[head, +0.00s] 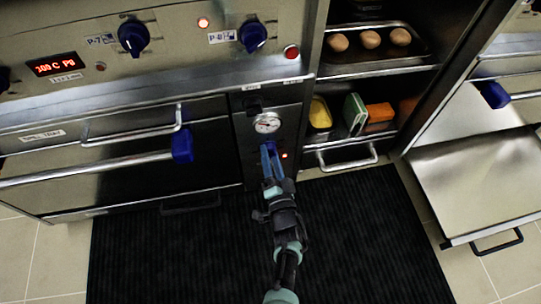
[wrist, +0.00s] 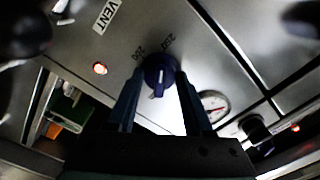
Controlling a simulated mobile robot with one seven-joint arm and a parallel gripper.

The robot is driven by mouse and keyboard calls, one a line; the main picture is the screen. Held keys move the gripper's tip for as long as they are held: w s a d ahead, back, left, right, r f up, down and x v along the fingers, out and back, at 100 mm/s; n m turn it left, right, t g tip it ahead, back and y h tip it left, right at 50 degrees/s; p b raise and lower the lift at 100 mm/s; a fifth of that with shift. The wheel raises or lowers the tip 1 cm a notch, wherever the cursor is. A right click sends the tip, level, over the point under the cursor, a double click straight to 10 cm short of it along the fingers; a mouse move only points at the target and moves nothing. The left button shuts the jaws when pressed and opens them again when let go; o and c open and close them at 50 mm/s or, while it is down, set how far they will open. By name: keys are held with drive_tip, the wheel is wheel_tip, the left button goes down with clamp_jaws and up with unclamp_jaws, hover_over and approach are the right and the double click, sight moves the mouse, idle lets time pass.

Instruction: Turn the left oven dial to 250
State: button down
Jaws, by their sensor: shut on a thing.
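A blue dial (wrist: 158,72) sits on a steel panel in the wrist view, with a white pointer mark on its face. In the head view my gripper (head: 269,148) reaches the narrow panel just below a round gauge (head: 267,123). The dial is mostly hidden there by the fingers.
Two other blue knobs (head: 133,37) (head: 252,35) are on the upper panel, near a red display (head: 55,65). Oven handles (head: 130,130) project at left. An open shelf (head: 370,75) holds food at right. An open door (head: 480,180) juts out further right. A dark mat (head: 370,240) covers the floor.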

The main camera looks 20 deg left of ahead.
drive_tip(key=shift+m, duration=0.6)
drive_tip(key=shift+c, duration=1.5)
unclamp_jaws()
drive_tip(key=p+v, duration=0.6)
drive_tip(key=v, duration=0.7)
